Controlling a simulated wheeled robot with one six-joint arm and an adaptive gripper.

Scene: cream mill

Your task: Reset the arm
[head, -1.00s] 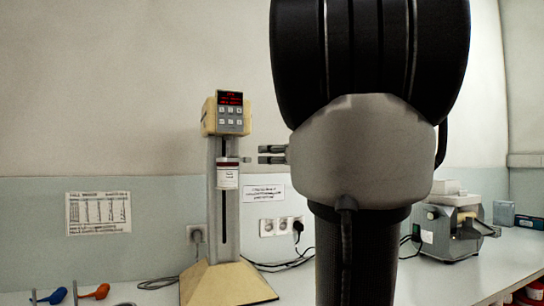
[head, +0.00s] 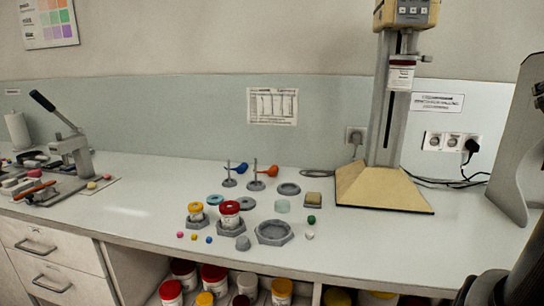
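My gripper is not in view in the head view. Only dark and grey parts of my arm show, cut off at the right edge and in the lower right corner. A cream mixing stand (head: 384,187) with a grey column stands on the bench to the left of my arm. A white jar with a dark red lid (head: 400,77) is on its column, and its top is cut off by the picture edge.
The white bench (head: 140,220) holds jars, grey rings, a hexagonal dish (head: 274,232) and small coloured balls in the middle. A lever press (head: 68,146) stands at left. Lidded jars fill the shelf below. Sockets (head: 452,143) and cables are at right.

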